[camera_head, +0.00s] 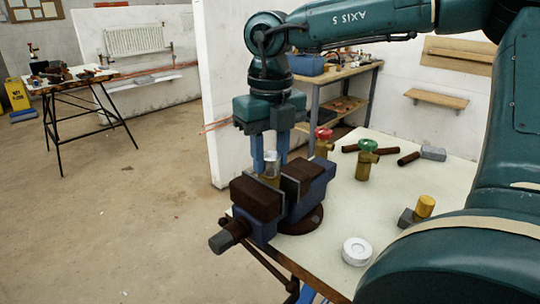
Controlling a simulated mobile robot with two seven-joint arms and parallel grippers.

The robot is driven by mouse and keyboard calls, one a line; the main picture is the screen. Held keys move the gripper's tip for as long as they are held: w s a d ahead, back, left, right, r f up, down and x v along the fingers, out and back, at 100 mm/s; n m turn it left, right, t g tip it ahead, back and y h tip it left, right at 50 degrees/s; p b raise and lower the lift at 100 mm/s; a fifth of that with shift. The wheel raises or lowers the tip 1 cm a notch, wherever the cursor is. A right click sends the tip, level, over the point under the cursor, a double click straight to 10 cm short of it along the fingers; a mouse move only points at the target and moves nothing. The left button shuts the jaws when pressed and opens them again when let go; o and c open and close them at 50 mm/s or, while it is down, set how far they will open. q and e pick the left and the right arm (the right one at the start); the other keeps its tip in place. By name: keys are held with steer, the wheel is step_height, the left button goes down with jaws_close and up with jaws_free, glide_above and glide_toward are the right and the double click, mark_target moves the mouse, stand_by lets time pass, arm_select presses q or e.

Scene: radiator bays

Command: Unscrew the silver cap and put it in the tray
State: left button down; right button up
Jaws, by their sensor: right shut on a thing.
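The silver cap (271,158) sits upright on top of a brass fitting (276,181). The fitting stands at the jaws of a blue and brown vise (257,198) on the near edge of the bench. My right gripper (270,163) points straight down from above, with its two blue fingers on either side of the cap, shut on it. The fingers and vise jaws hide part of the fitting. I cannot make out a tray for certain. My left gripper is not in view.
The bench (325,205) also holds a white round roll or dish (356,251), a green-handled valve (366,160), a red-handled valve (323,142), brown pipe pieces (409,158) and a brass cylinder (425,206). A white partition (222,100) stands behind the vise.

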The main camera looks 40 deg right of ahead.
steer(key=n+p, duration=0.1)
steer(key=n, duration=0.4)
steer(key=shift+r, duration=0.1)
steer(key=n+p, duration=0.1)
steer(key=n, duration=0.4)
steer(key=o, duration=1)
steer(key=shift+c, duration=0.2)
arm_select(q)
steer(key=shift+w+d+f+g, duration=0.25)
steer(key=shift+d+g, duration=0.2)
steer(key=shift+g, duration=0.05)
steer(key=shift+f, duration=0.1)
